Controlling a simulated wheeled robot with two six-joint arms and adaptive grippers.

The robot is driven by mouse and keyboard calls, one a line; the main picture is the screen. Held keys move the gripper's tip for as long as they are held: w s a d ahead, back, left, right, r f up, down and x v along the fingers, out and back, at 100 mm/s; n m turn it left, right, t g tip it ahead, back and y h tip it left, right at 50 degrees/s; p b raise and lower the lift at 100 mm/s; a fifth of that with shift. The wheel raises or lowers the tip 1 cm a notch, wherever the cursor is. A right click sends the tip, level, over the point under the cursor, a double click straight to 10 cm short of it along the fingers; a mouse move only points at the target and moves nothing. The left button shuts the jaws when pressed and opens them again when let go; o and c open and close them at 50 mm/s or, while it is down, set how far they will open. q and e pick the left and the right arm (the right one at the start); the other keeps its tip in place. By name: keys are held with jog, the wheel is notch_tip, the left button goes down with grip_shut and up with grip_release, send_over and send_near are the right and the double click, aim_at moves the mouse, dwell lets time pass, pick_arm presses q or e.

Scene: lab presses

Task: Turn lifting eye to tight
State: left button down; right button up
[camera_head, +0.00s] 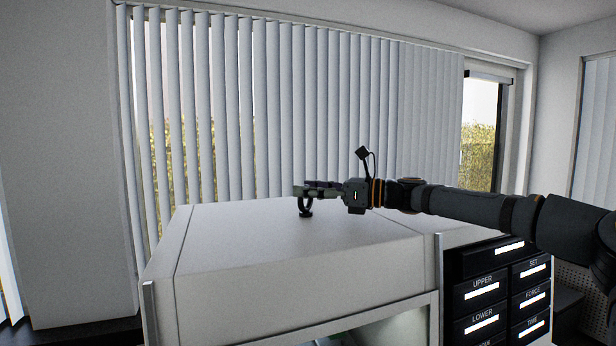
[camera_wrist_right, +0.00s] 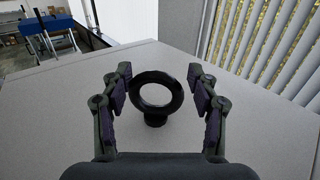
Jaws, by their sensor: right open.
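The lifting eye (camera_head: 306,209) is a small black ring on a short base, standing upright on the flat light-grey top of the press (camera_head: 250,245). In the right wrist view the lifting eye (camera_wrist_right: 156,96) shows as a full ring, face on to the camera. My right gripper (camera_head: 306,190) reaches in from the right at the height of the ring. In the right wrist view its two fingers (camera_wrist_right: 158,92) are spread, one on each side of the ring, with a visible gap on both sides. My left gripper is in neither view.
A control panel (camera_head: 497,290) with labelled displays is on the press's front right. Vertical blinds (camera_head: 290,110) hang behind the press. The press top around the lifting eye is clear. A blue-topped table (camera_wrist_right: 48,25) stands far off in the right wrist view.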

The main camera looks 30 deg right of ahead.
jog(key=shift+a+r, duration=0.1)
jog(key=shift+a, duration=0.2)
jog(key=shift+w+a, duration=0.1)
jog(key=shift+a, duration=0.15)
jog(key=shift+w, duration=0.15)
jog(key=shift+d, duration=0.1)
jog(key=c, duration=0.9)
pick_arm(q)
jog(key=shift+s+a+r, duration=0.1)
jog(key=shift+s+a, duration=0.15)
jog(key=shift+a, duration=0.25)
